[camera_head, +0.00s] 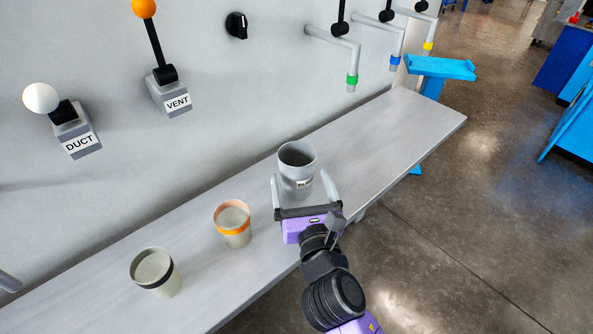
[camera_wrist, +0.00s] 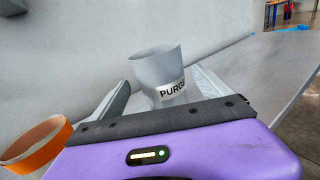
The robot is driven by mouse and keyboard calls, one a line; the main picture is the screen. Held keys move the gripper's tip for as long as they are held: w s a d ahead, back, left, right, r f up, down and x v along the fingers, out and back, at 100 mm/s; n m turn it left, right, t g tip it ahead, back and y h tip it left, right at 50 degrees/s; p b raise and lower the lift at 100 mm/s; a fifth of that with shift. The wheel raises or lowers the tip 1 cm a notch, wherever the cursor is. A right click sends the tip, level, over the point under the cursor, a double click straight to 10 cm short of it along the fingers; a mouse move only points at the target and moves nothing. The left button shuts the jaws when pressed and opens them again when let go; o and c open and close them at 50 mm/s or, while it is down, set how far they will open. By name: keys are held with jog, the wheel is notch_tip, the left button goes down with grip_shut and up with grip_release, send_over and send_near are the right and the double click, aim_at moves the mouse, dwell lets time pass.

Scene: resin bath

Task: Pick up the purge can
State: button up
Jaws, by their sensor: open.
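The purge can (camera_head: 297,165) is a grey, open-topped cup with a "PURGE" label, standing upright on the grey bench. My gripper (camera_head: 303,187) is open, with one finger on each side of the can. The can is between the fingers, and I cannot tell whether either finger touches it. In the wrist view the purge can (camera_wrist: 158,78) stands beyond the purple gripper body, its label facing me and its lower part partly hidden by the gripper (camera_wrist: 163,97).
An orange-banded cup (camera_head: 233,222) and a black-banded cup (camera_head: 155,270) stand on the bench (camera_head: 405,120) to the left. Taps with green (camera_head: 351,80), blue and yellow bands hang from the wall. The bench right of the can is clear. DUCT and VENT levers are on the wall.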

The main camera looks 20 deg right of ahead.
aim_at(294, 155)
jog(key=shift+p+x, duration=0.3)
jog(key=shift+x, duration=2.1)
jog(key=c, duration=1.5)
jog(key=shift+r, duration=0.1)
jog(key=shift+c, duration=0.2)
